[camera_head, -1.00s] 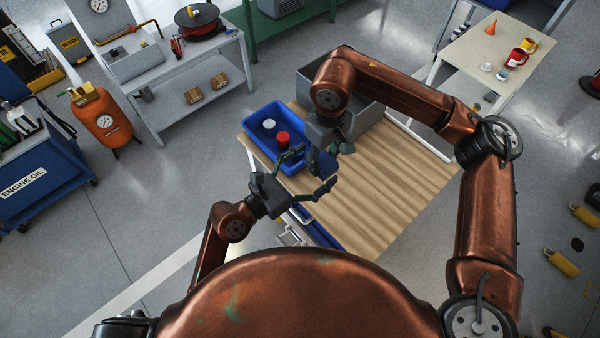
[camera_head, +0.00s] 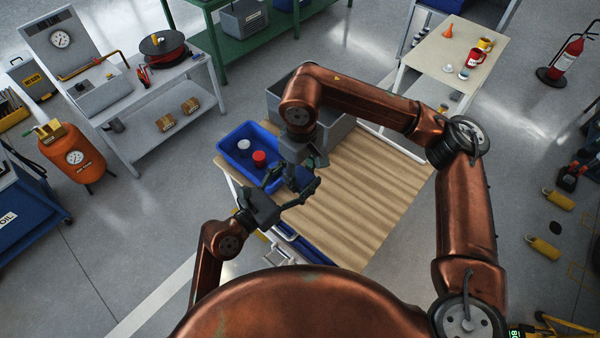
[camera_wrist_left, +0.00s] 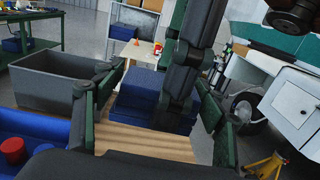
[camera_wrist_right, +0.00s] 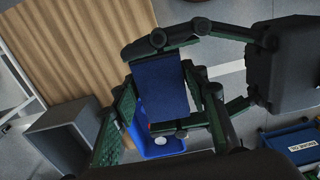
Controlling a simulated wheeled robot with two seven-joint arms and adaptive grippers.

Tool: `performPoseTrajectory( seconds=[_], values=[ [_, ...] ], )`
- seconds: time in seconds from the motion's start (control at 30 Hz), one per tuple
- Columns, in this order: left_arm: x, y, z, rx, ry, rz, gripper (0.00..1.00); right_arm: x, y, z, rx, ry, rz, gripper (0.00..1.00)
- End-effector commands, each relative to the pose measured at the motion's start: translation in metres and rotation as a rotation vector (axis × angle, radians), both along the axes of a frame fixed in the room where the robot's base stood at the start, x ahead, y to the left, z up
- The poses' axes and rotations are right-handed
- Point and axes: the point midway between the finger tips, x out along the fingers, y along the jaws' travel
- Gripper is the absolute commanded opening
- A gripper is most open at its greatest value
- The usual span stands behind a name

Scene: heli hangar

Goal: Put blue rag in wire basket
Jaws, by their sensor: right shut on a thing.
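The blue rag (camera_head: 299,178) is a dark blue folded block above the near left of the wooden table top (camera_head: 385,190). My right gripper (camera_head: 303,157) comes down from above and is shut on it; the rag also shows in the right wrist view (camera_wrist_right: 160,88). My left gripper (camera_head: 290,184) is open, with one finger on either side of the rag. In the left wrist view the rag (camera_wrist_left: 140,100) shows between its fingers, partly behind my right gripper. I cannot tell whether the left fingers touch the rag. I can make out no wire basket.
A blue bin (camera_head: 228,160) with a red-topped and a white-topped item stands at the table's left. A grey bin (camera_head: 340,128) stands behind my right gripper. The table's middle and right are bare. Shelves and a side table (camera_head: 455,55) stand further back.

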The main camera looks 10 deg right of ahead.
Motion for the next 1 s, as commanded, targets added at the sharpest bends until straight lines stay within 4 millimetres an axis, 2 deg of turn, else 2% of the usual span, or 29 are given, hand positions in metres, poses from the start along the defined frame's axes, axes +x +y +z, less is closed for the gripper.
performPoseTrajectory(
  seconds=[0.23, 0.27, 0.53, 0.83, 1.0],
  values=[
    [-0.004, -0.004, 0.001, -0.002, 0.001, -0.012, 0.4, 0.001, 0.003, 0.001, 0.008, -0.005, 0.004, 0.15],
    [-0.004, -0.004, 0.001, -0.002, 0.001, -0.013, 0.4, 0.001, 0.003, 0.001, 0.009, -0.006, 0.004, 0.42],
    [-0.003, -0.003, 0.001, -0.002, 0.001, -0.009, 0.4, 0.001, 0.003, 0.0, 0.007, -0.003, 0.003, 0.61],
    [-0.002, -0.002, 0.001, -0.001, 0.001, -0.007, 0.4, 0.001, 0.002, 0.002, 0.005, -0.003, 0.002, 0.61],
    [-0.002, -0.002, 0.001, -0.001, 0.001, -0.007, 0.4, 0.002, 0.002, 0.019, 0.005, -0.006, 0.001, 0.61]
  ],
)
